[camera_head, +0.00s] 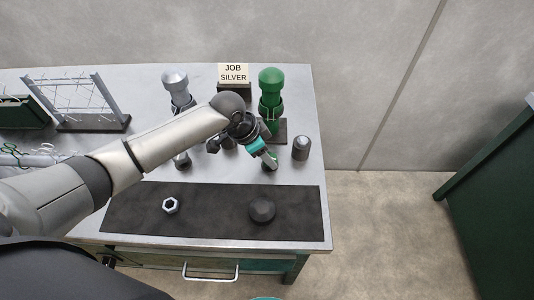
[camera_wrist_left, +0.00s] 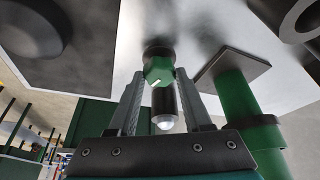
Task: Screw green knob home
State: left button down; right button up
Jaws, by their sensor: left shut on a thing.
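My left gripper (camera_head: 266,160) reaches over the right part of the workbench, in front of the tall green post (camera_head: 270,85). In the left wrist view the gripper (camera_wrist_left: 158,85) is shut on the green knob (camera_wrist_left: 158,70), which sits between its fingertips. A dark shaft with a bright rounded tip lies in line with the knob, on the camera side. A dark round piece (camera_wrist_left: 158,52) is at the knob's far side; I cannot tell how closely they meet. In the head view the knob is mostly hidden by the gripper. My right gripper is not in view.
A silver post (camera_head: 175,85) and a "JOB SILVER" sign (camera_head: 233,73) stand behind. A grey cylinder (camera_head: 301,148) is right of the gripper. A hex nut (camera_head: 171,205) and a dark round knob (camera_head: 262,210) lie on the black mat (camera_head: 215,225). A wire rack (camera_head: 83,104) stands left.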

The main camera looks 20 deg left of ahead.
pick_arm(q)
jog(key=shift+w+m+g, duration=0.1)
jog(key=shift+m+g, duration=0.2)
jog(key=shift+m, duration=0.5)
jog(key=shift+m+h, duration=0.3)
jog(key=shift+m, duration=0.4)
jog(key=shift+w+m+g+h+b, duration=0.15)
jog(key=shift+m+g+b, duration=0.35)
jog(key=shift+m, duration=0.6)
jog(key=shift+m+g+h+b, duration=0.15)
jog(key=shift+m+g+b, duration=0.35)
jog(key=shift+m, duration=0.6)
jog(key=shift+c, duration=1.7)
grip_release()
